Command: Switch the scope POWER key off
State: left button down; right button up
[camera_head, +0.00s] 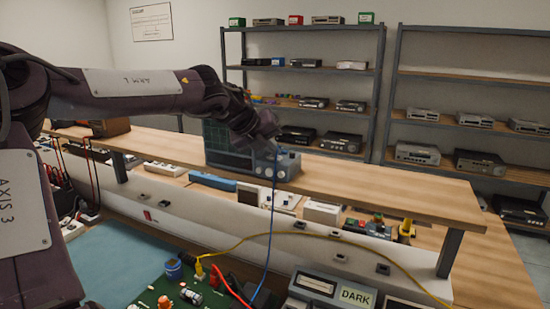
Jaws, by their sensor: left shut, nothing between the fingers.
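The scope (216,135) stands on the raised wooden shelf of the bench, a grey box with a dark green gridded screen on its left. Its knobs and a blue cable show at the lower right of its front. My left arm comes in from the left and crosses in front of the scope. My left gripper (272,141) is at the scope's right part, its dark fingers shut and empty. I cannot tell whether it touches the front. The POWER key cannot be made out. My right gripper is out of view.
The wooden shelf (390,190) is clear right of the scope. A blue cable (271,215) hangs from the scope, and a yellow cable (330,236) crosses the bench. A green circuit board (165,289) and a meter marked DARK (330,290) are below. Equipment racks (382,90) stand behind.

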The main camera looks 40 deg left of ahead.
aim_at(272, 158)
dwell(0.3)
pick_arm(q)
jog(key=shift+r+p, duration=0.45)
jog(key=shift+r, duration=0.1)
notch_tip(272, 158, up, 6)
jog(key=p, duration=0.5)
dwell(0.5)
